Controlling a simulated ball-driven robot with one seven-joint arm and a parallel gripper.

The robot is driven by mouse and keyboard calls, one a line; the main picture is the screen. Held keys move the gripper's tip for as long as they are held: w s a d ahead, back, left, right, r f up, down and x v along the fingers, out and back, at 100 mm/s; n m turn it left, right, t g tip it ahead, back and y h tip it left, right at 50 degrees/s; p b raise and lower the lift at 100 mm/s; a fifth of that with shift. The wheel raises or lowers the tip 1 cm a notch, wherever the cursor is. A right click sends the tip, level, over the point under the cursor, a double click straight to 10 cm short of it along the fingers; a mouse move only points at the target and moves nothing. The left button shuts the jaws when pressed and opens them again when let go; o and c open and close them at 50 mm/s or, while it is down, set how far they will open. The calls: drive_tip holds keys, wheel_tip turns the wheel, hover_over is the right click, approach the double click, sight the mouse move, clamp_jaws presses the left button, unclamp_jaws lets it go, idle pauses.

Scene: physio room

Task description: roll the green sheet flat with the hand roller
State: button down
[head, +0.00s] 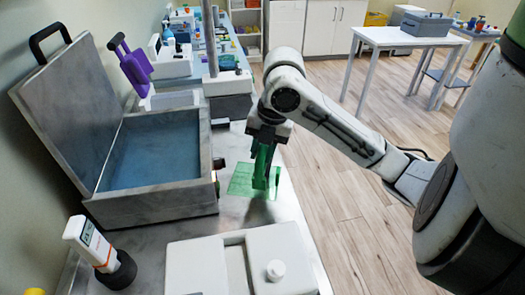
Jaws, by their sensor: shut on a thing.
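The green sheet (240,181) lies on the grey worktop, to the right of the open grey case. It looks thin and partly see-through. My gripper (266,143) is above the sheet's right part, pointing down. It is shut on a green upright thing, seemingly the hand roller (261,172). The lower end of the roller is over the sheet's right side. I cannot tell whether it touches the sheet. The sheet's right part is partly hidden behind it.
The open grey case (150,208) with a blue inside stands close to the left. A white box with a recess (203,256) is in front, and a white and orange device (92,243) stands front left. The worktop's right edge is near the sheet, with open floor beyond.

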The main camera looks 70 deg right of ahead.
drive_tip(key=shift+r+p, duration=1.85)
drive_tip(key=shift+r, duration=0.7)
